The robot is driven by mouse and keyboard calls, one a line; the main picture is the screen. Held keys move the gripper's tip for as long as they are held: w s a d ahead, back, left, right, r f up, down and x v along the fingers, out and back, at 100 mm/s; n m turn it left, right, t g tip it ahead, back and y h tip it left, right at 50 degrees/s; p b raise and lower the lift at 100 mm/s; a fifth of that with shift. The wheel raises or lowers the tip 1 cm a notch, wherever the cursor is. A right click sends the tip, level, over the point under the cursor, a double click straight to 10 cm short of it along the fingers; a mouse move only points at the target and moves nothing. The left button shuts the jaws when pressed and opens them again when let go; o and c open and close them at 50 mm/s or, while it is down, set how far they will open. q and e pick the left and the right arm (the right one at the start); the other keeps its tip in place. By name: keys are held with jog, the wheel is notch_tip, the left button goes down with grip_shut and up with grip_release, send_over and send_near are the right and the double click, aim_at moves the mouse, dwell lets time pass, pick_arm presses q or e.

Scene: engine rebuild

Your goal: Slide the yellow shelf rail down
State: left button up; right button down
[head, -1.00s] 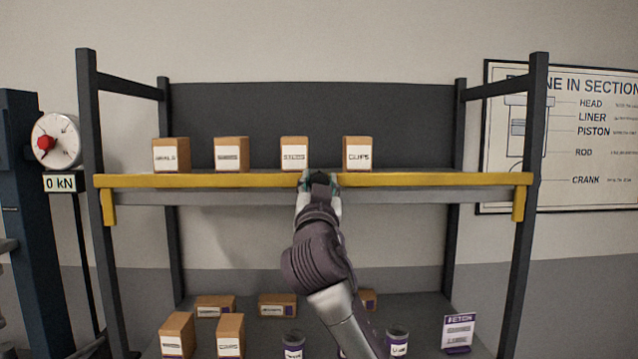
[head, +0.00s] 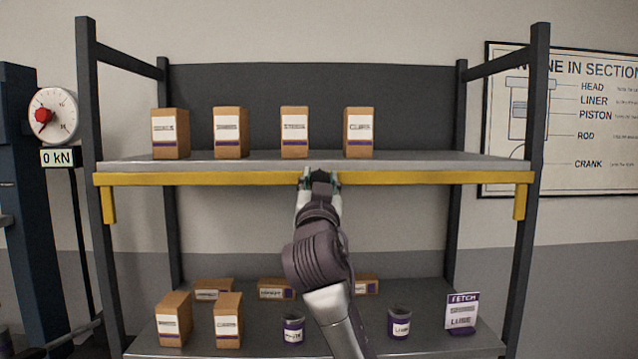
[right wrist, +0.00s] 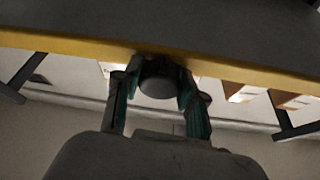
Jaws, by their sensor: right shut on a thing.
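The yellow shelf rail (head: 420,178) runs level across the front of the rack in the head view, just below the grey upper shelf's (head: 230,163) front edge. Its short end pieces hang at the two front posts. My right gripper (head: 319,178) is shut at the rail's middle, from the front and below. In the right wrist view, the yellow rail (right wrist: 60,43) crosses above the fingers (right wrist: 158,78), with a dark rounded piece between them. I cannot tell whether that piece belongs to the rail. My left gripper is not in view.
Several boxes stand on the upper shelf, including a box (head: 358,133) at right. The lower shelf (head: 420,345) holds boxes, tins and a small sign (head: 461,312). A force gauge (head: 52,115) is at left. A wall chart (head: 575,120) hangs at right.

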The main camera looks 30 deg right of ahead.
jog(key=shift+w+f, duration=0.15)
jog(key=shift+f, duration=0.25)
jog(key=c, duration=0.7)
grip_release()
jog(key=shift+o, duration=0.2)
jog(key=shift+r, duration=0.1)
jog(key=v, duration=1.2)
jog(key=shift+r, duration=0.1)
